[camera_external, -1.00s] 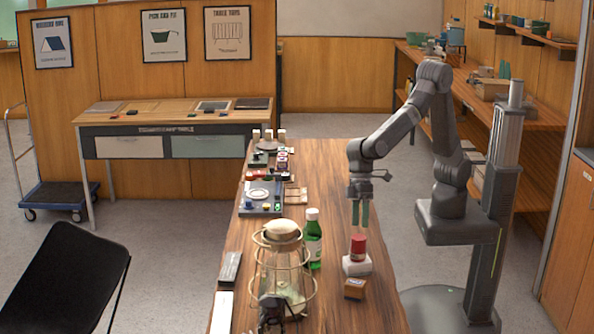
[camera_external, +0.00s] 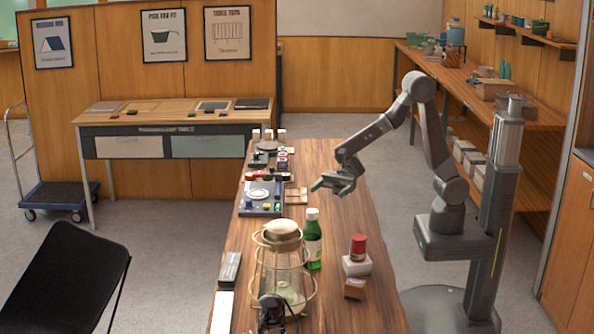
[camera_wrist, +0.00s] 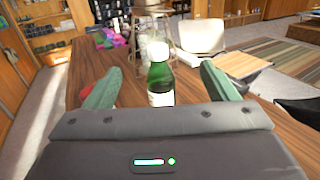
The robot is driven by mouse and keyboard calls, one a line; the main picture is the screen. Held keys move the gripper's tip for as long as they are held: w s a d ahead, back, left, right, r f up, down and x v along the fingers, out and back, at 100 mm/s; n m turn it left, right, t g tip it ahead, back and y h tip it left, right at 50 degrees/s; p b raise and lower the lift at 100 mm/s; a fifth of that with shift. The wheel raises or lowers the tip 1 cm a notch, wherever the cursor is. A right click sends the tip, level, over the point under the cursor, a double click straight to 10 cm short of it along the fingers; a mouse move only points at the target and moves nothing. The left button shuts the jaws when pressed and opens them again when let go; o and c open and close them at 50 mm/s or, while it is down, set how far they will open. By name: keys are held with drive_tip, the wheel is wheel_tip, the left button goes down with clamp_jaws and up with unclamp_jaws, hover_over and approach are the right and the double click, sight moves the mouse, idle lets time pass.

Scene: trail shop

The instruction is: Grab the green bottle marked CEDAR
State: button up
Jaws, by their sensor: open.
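The green bottle (camera_external: 313,240) with a white cap and a pale label stands upright on the wooden table, just right of the lantern. Its label text is too small to read. My gripper (camera_external: 325,184) is open and empty above the table, farther back than the bottle and apart from it. In the wrist view the bottle (camera_wrist: 160,78) stands ahead, between the two green fingers of my gripper (camera_wrist: 159,85). The lower part of the bottle is hidden there by the gripper body.
A wire-caged lantern (camera_external: 283,268) stands close to the bottle's left. A red-capped item on a white block (camera_external: 357,265) and a small brown box (camera_external: 354,288) are to its right. A tray (camera_external: 244,208) with small items lies behind.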

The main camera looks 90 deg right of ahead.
wheel_tip(320, 180, down, 10)
approach(312, 237)
drive_tip(key=w+f, duration=0.2)
drive_tip(key=shift+s+p+x, duration=0.1)
drive_tip(key=shift+p+x, duration=0.35)
drive_tip(key=shift+x, duration=1.15)
drive_tip(key=shift+s+p+x, duration=0.15)
drive_tip(key=shift+p+x, duration=0.25)
drive_tip(key=shift+x, duration=1.2)
drive_tip(key=shift+a, duration=0.1)
drive_tip(key=c, duration=1.2)
